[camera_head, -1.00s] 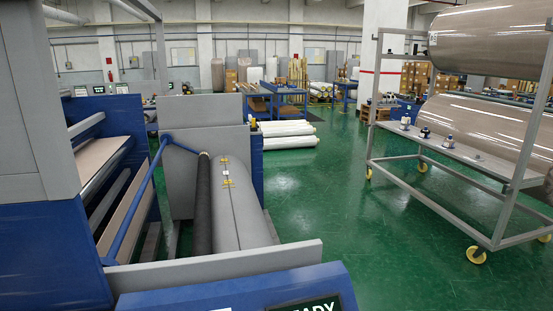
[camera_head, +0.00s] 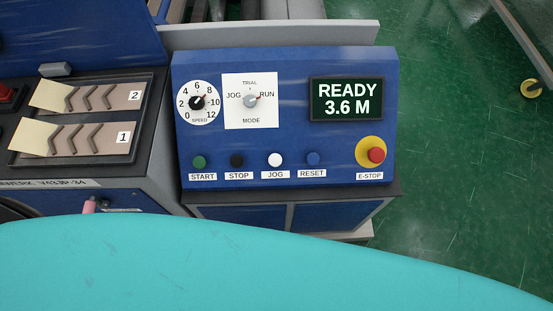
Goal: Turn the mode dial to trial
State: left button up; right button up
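The mode dial (camera_head: 250,101) is a small grey knob on a white plate marked JOG, TRIAL and RUN, on a blue control panel (camera_head: 225,144). The display (camera_head: 346,99) reads READY 3.6 M. Neither of my grippers is in view, and nothing touches the dial.
Left of the dial is a speed dial (camera_head: 198,102). Below are START (camera_head: 199,162), STOP (camera_head: 237,160), JOG (camera_head: 275,160) and RESET (camera_head: 313,159) buttons, with a red E-stop (camera_head: 376,155) at right. Sample trays (camera_head: 98,97) lie left. Green floor (camera_head: 460,150) is open at right.

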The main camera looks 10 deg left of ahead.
aim_at(250, 101)
jog(key=k+j+u, duration=0.15)
jog(key=j, duration=0.25)
jog(key=k+j+u, duration=0.1)
jog(key=j, duration=0.3)
jog(key=k+j+u, duration=0.15)
jog(key=j, duration=0.3)
